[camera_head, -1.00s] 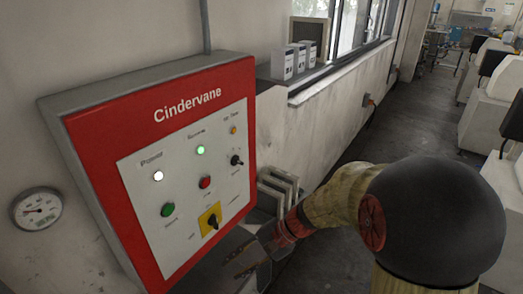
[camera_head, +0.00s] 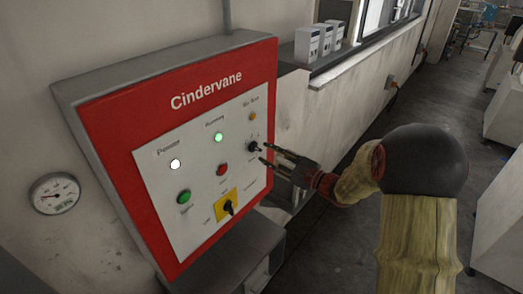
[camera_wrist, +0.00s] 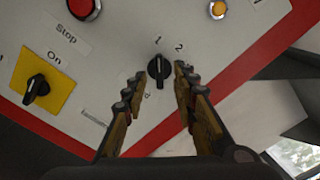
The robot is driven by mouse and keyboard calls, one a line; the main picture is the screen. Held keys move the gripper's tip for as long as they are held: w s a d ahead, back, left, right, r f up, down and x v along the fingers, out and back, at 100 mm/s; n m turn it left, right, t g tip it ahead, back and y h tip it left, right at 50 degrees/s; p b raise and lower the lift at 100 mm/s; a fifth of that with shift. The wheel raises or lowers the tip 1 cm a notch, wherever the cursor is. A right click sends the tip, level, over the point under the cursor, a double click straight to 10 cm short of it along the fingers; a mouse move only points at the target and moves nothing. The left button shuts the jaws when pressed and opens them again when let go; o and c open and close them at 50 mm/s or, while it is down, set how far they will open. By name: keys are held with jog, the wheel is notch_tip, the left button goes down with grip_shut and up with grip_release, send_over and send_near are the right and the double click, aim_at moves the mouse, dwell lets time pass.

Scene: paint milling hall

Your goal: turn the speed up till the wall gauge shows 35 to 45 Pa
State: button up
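The red Cindervane control box (camera_head: 222,103) hangs on the wall with a white panel. A small black selector knob (camera_head: 253,147) sits at the panel's right side; in the wrist view this knob (camera_wrist: 159,68) has marks 1 and 2 above it, and its pointer stands near 1. My gripper (camera_head: 265,153) is open at the panel, its fingers on either side of the knob; the wrist view shows the fingers (camera_wrist: 157,90) apart from it. The round wall gauge (camera_head: 55,194) is at the left; its needle is too small to read.
The power (camera_head: 175,164) and running (camera_head: 219,138) lamps are lit white and green. A green button (camera_head: 184,197), a red stop button (camera_head: 222,170) and a black switch on a yellow plate (camera_head: 227,206) share the panel. White boxes (camera_head: 313,45) stand on the sill.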

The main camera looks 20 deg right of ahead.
aim_at(258, 150)
jog(key=shift+x, duration=1.9)
jog(key=shift+a, duration=0.1)
jog(key=shift+c, duration=0.3)
grip_shut()
